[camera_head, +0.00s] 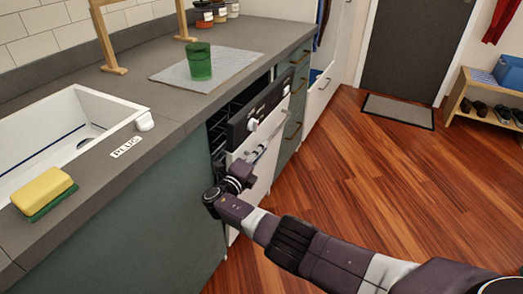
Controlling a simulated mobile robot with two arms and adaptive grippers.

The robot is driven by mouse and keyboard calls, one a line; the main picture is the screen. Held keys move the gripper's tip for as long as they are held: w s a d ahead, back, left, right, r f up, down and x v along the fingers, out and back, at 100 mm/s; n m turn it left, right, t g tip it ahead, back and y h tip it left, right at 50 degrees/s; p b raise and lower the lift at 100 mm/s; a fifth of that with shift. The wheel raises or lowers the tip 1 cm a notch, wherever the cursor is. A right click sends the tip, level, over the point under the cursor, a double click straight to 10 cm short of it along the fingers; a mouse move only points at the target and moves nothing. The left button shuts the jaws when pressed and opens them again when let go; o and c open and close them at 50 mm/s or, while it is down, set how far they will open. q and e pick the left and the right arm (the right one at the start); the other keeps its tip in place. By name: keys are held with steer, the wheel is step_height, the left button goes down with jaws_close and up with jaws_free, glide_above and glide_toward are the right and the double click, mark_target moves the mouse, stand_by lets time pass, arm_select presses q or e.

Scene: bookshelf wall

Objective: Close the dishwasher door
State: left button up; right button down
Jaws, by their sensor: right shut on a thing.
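The dishwasher door (264,172) has a white front and a black control strip with knobs along its top. It stands ajar under the counter, tilted outward a little. A dark gap with racks (222,130) shows behind its top edge. My right gripper (250,157) is at the front of the door, by its handle bar (270,137), and is shut on the handle. The wrist partly hides the grip and the door's lower left part. My left gripper is not in view.
The counter (180,108) above holds a green cup (199,62) on a grey mat (219,69), a sink (62,130) and a yellow sponge (43,187). Drawers (297,105) adjoin the door on the right. The wooden floor (400,180) in front is clear.

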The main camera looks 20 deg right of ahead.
steer(key=shift+w+r, duration=0.1)
steer(key=shift+r, duration=0.05)
steer(key=c, duration=2)
jaws_free()
steer(key=v, duration=1.2)
steer(key=shift+c, duration=0.5)
